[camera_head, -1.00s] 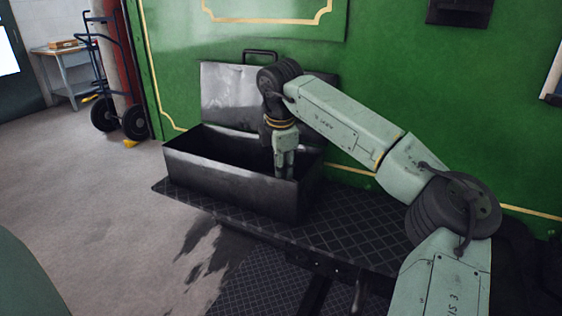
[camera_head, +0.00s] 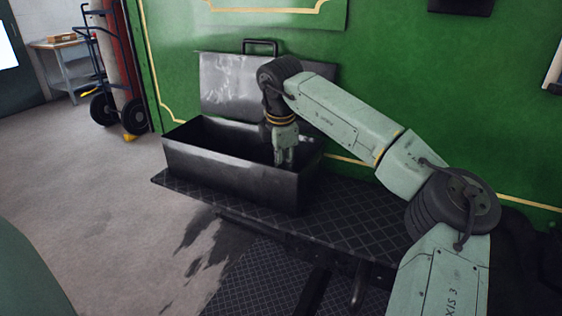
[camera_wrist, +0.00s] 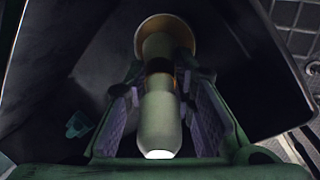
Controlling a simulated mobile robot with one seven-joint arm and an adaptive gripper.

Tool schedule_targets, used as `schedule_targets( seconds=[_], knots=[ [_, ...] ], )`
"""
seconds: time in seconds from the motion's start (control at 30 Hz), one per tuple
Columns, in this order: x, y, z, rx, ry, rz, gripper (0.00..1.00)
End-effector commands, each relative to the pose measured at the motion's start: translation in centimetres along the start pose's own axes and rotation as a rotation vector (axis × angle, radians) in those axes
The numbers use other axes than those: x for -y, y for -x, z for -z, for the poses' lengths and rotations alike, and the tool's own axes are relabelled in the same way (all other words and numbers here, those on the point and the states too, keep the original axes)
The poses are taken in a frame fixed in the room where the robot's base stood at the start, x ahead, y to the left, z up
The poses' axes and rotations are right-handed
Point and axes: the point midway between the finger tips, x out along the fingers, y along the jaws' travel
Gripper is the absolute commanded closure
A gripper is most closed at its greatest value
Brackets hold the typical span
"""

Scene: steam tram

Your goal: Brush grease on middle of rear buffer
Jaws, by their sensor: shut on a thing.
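My gripper (camera_head: 286,158) points down into the right end of an open black metal toolbox (camera_head: 230,175). In the wrist view its purple-lined fingers (camera_wrist: 162,108) are closed around a pale, rounded handle (camera_wrist: 160,122) with a copper-coloured band. A wider tan round part (camera_wrist: 167,30) shows at the handle's far end. It looks like a brush, but its bristles do not show. In the head view the toolbox wall hides the held thing. The rear buffer is not in view, and no grease can be made out.
The toolbox stands on a black tread-plate ledge (camera_head: 350,235) beside the green tram wall (camera_head: 400,90). Its lid (camera_head: 225,85) stands open behind. A small green thing (camera_wrist: 78,125) lies inside. A hand truck (camera_head: 105,70) and bench (camera_head: 60,50) stand far left. Floor at left is clear.

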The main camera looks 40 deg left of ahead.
Motion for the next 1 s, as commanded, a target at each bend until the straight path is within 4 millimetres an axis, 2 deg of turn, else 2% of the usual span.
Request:
schedule_targets(
  seconds=[1.0],
  knots=[
    [0.26,-1.01,0.1,0.0,0.0,0.0,1.0]
  ],
)
